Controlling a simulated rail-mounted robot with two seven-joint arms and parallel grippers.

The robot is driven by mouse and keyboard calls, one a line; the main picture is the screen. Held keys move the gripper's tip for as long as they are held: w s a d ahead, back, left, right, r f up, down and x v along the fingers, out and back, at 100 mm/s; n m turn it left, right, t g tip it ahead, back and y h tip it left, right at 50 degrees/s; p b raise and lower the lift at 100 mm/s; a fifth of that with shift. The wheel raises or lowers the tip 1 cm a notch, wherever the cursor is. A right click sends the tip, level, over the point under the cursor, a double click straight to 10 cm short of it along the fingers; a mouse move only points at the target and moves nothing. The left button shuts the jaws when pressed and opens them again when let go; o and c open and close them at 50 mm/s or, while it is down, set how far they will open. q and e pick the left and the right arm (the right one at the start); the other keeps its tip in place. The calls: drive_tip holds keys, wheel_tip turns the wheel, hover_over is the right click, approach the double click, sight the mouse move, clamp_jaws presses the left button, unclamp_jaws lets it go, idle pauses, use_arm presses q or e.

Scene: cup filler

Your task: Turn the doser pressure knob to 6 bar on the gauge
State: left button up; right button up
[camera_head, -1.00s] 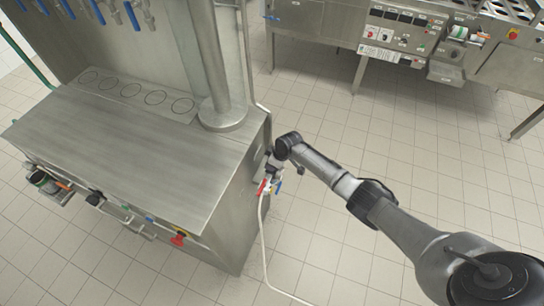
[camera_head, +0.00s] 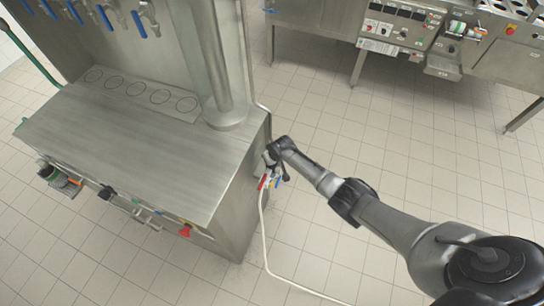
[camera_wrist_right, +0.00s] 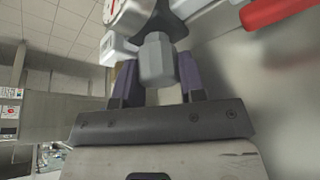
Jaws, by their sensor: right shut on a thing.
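The doser pressure knob, a grey faceted knob (camera_wrist_right: 157,60), is in the middle of the right wrist view. My right gripper (camera_wrist_right: 160,78) is shut on it, with one dark finger on each side. In the head view my right gripper (camera_head: 270,160) is at the right side wall of the steel filler (camera_head: 150,140), and the knob is too small to tell there. My left gripper is out of view.
A white hose (camera_head: 264,235) runs from there down onto the tiled floor. Another steel machine (camera_head: 385,35) stands at the back. The floor between is clear.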

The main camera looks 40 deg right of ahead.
sight(278, 172)
idle(0.4)
drive_tip(key=o, duration=0.9)
drive_tip(key=shift+s+r+p, duration=0.15)
drive_tip(key=shift+r+p, duration=0.3)
drive_tip(key=shift+r, duration=0.2)
drive_tip(key=shift+p+v, duration=2.15)
drive_tip(key=shift+v, duration=4.1)
drive_tip(key=shift+s+a+f, duration=0.1)
drive_tip(key=shift+a, duration=0.05)
